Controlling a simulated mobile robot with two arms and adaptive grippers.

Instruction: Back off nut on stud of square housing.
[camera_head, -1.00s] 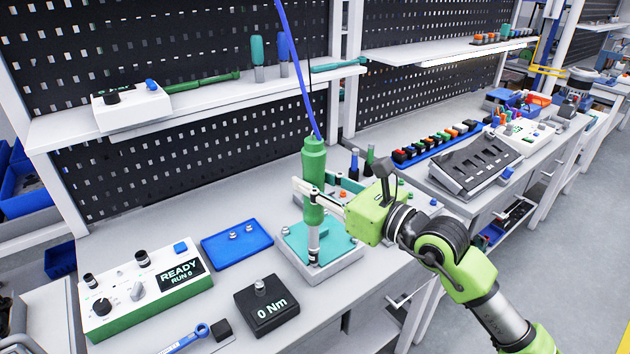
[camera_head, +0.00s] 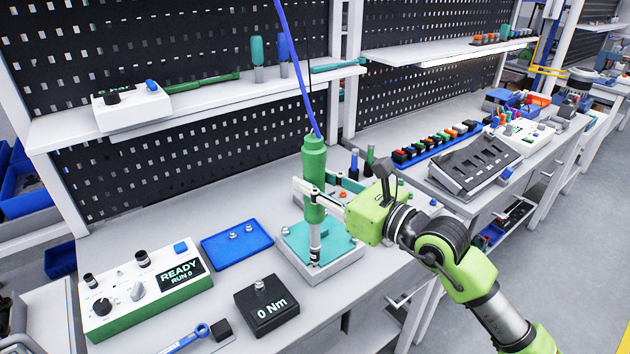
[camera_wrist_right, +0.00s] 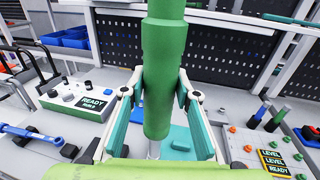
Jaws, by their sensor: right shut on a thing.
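My right gripper (camera_head: 318,198) is shut on the green body of a hanging driver tool (camera_head: 314,165). The driver is upright, with a blue cable rising from its top. Its metal lower end (camera_head: 315,242) reaches down to the square housing (camera_head: 343,268), a grey block with a teal top. The nut and stud under the driver's tip are hidden, so I cannot tell how they engage. In the right wrist view, the two fingers press on both sides of the green driver (camera_wrist_right: 158,90), and part of the teal housing top (camera_wrist_right: 178,142) shows behind it. My left gripper is out of view.
A control box (camera_head: 146,293) reading READY RUN 0 stands at the left. A blue tray (camera_head: 236,244) and a black block (camera_head: 266,306) reading 0 Nm lie left of the housing. A blue wrench (camera_head: 187,340) lies at the front edge. Blue and green bits stand behind the housing.

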